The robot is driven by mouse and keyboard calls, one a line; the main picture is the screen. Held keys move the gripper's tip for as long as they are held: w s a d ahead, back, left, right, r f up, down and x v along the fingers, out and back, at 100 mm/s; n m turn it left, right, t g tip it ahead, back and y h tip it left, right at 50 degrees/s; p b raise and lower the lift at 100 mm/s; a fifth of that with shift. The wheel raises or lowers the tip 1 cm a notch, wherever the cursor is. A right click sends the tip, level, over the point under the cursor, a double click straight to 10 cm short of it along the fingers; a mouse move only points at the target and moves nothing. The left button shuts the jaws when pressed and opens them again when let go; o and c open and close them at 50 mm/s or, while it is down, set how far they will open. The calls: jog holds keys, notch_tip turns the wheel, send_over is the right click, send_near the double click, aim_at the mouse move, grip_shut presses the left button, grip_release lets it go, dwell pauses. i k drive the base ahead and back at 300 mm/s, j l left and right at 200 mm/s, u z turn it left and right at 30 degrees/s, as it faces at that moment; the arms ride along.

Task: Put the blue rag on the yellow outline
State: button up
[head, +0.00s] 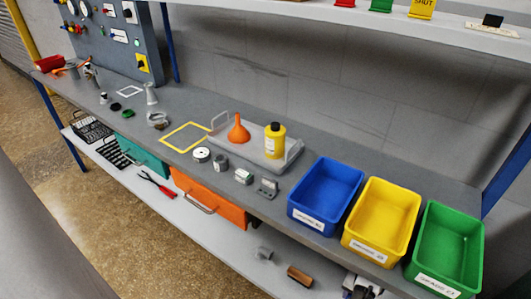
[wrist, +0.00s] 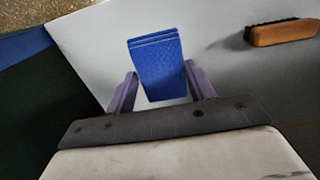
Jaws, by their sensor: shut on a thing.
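The blue rag (wrist: 155,60) is a folded, layered block in the wrist view. My gripper (wrist: 160,78) is shut on it, with one purple finger on each side. The rag is over or on a pale grey surface; I cannot tell whether it touches it. The yellow outline (head: 176,131) is a square frame on the grey bench top in the head view, left of a grey tray. Its inside is bare. I cannot make out the rag in the head view.
A brush (wrist: 283,34) lies right of the rag; the lower shelf (head: 225,245) also holds a brush (head: 299,276). On the bench, the tray (head: 297,150) holds an orange funnel (head: 238,131) and yellow bottle (head: 275,142). A white tape roll (head: 201,155) sits near the outline.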

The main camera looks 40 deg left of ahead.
aim_at(188, 135)
jog(key=k+j+u, duration=0.1)
jog(key=k+u, duration=0.35)
jog(key=i+j+u, duration=0.1)
jog(key=u, duration=0.3)
jog(key=i+j+u, duration=0.1)
jog(key=j+u, duration=0.25)
jog(key=i, duration=0.15)
